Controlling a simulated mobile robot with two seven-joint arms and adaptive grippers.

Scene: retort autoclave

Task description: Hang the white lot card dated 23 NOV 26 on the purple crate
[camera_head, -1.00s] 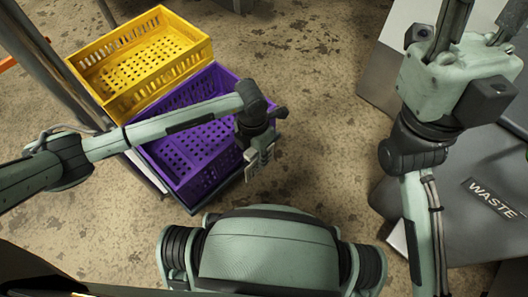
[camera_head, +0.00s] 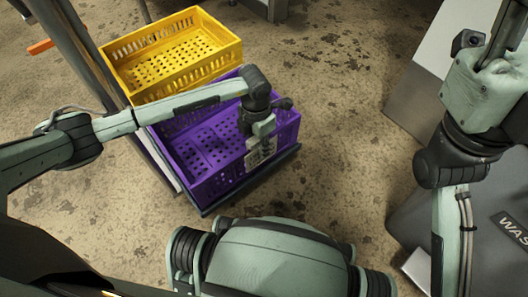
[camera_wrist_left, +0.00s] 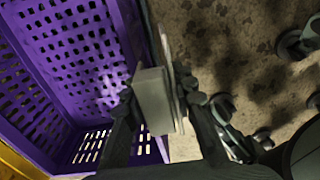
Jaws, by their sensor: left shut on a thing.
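The purple crate (camera_head: 215,150) stands on a low dark base, open side up; its perforated floor and wall also show in the left wrist view (camera_wrist_left: 75,50). My left gripper (camera_head: 260,141) is shut on a pale card piece (camera_head: 262,153) at the crate's near right wall. In the left wrist view the fingers (camera_wrist_left: 155,112) grip a white block (camera_wrist_left: 152,98) with a thin pale plate beside it, just outside the crate wall. The date is unreadable, and I cannot tell whether the card touches the crate.
A yellow crate (camera_head: 170,55) stands behind the purple one. A metal post (camera_head: 75,55) rises at the left. A grey bin marked WASTE (camera_head: 510,228) is at the right, partly hidden by my right arm. The floor between crates and bin is clear.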

